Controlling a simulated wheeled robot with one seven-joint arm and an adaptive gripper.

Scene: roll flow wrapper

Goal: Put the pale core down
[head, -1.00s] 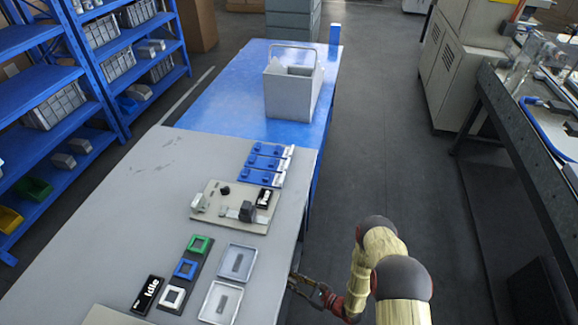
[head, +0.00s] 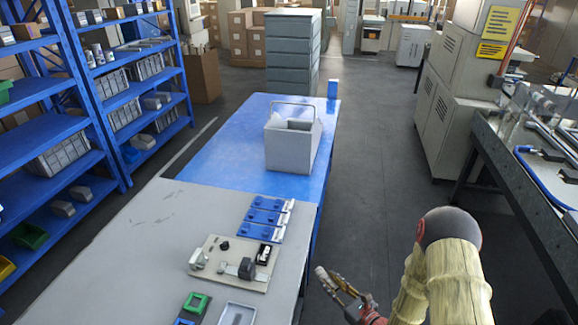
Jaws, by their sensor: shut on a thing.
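My gripper (head: 335,284) is at the lower middle of the head view, to the right of the grey worktable's edge and over the floor side. Its fingers point up and left and are shut on a small pale piece, the pale core (head: 321,273), at their tips. The fingers partly cover the core, and its full shape is too small to tell. The core is apart from the table in the picture.
The grey table (head: 130,245) carries a beige fixture board (head: 215,272), blue blocks (head: 262,218), a green frame (head: 196,303) and a pale tray (head: 238,314). A grey caddy (head: 291,150) stands on the blue table (head: 215,150). A machine bench (head: 520,165) is at right.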

